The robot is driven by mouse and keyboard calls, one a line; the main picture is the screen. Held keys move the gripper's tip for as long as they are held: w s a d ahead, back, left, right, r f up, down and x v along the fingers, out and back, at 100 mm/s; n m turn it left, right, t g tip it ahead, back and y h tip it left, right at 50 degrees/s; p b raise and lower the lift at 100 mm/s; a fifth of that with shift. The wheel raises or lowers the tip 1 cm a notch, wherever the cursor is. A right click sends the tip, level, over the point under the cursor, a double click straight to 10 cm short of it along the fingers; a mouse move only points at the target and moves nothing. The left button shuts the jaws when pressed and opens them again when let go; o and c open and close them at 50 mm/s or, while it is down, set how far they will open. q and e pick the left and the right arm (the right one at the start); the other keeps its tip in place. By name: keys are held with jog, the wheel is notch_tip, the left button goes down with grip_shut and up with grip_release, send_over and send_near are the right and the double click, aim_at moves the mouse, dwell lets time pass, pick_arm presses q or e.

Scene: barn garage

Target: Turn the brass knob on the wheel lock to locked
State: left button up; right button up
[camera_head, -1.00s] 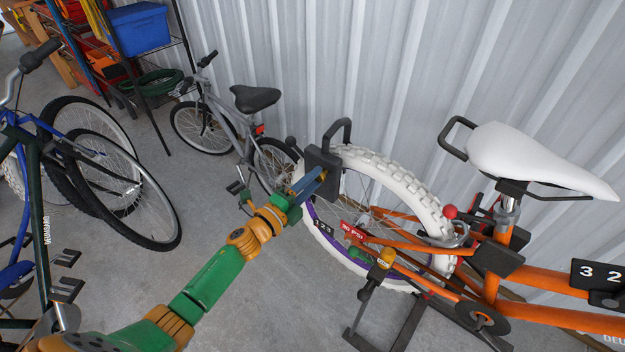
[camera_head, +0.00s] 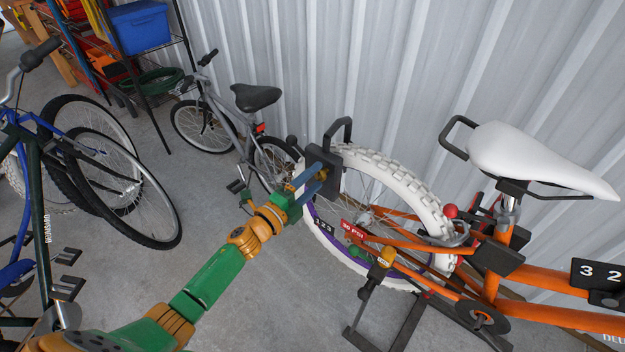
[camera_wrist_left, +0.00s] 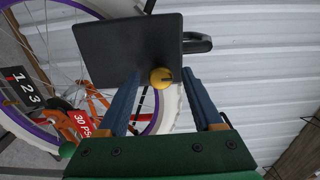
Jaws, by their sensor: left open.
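The wheel lock is a dark box (camera_head: 322,160) with a black shackle, set at the white-tyred wheel of the orange bike. In the left wrist view its black face (camera_wrist_left: 125,48) shows the round brass knob (camera_wrist_left: 160,78) near the lower edge, with a small dark mark on its right side. My left gripper (camera_head: 322,176) is at the lock's face. It is open, with one blue finger on each side of the knob and a visible gap to each; the wrist view shows this gripper too (camera_wrist_left: 160,75). My right gripper is out of view.
The orange bike's wheel (camera_head: 415,195) and white saddle (camera_head: 540,160) are on the right, before a corrugated wall. A yellow-topped stand part (camera_head: 382,260) is below the wheel. A grey bike (camera_head: 235,125) stands behind; more bikes are left. Bare floor lies around my left arm.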

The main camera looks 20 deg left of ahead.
pick_arm(q)
jog(key=v, duration=0.7)
jog(key=s+a+f+n+g+y, duration=0.1)
jog(key=s+f+n+g+y, duration=0.2)
jog(key=f, duration=0.5)
jog(key=s+a+f+n+g+y, duration=0.1)
jog(key=s+a+f+n, duration=0.2)
jog(key=f, duration=0.4)
jog(key=s+f+n+g+y, duration=0.2)
jog(key=s+f+n, duration=0.25)
jog(key=f, duration=0.35)
jog(key=s+d+f+n+g, duration=0.2)
jog(key=s+f+n+g, duration=0.2)
jog(key=s, duration=0.9)
jog(key=s+d+f+n+g, duration=0.2)
jog(key=s+f+n+g, duration=0.3)
jog(key=s+f, duration=0.5)
jog(key=s+g, duration=0.1)
jog(key=s, duration=0.3)
jog(key=shift+s+f, duration=0.2)
